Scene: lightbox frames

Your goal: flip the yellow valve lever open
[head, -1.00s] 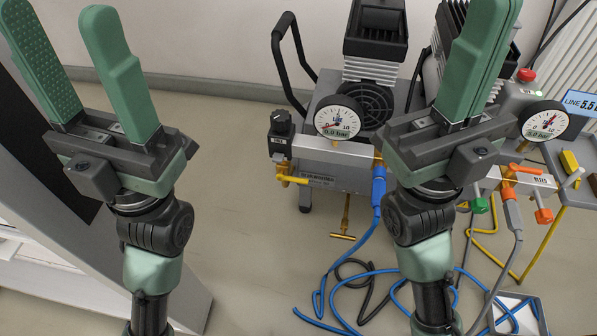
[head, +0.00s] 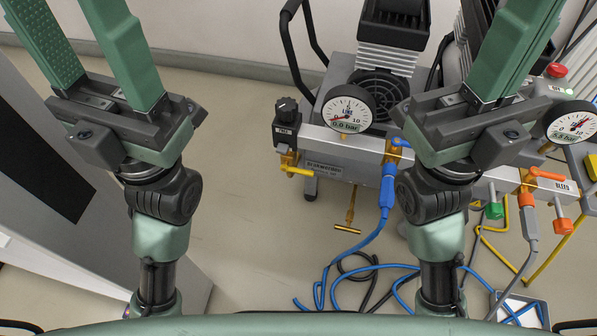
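The yellow valve lever (head: 297,171) is a small handle at the left end of the grey manifold, below a black knob; it lies roughly sideways in the head view. No gripper touches it. My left gripper (head: 82,45) is to its left, with its green fingers apart and nothing between them; the fingertips run out of the top of the picture.
The manifold (head: 335,148) carries a round gauge (head: 347,108) and a blue hose (head: 386,190). A compressor (head: 388,60) stands behind. At right are a second gauge (head: 573,122), an orange lever (head: 545,176) and a red button (head: 557,70). A brass T-handle (head: 348,228) hangs below. Open floor lies left of the manifold.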

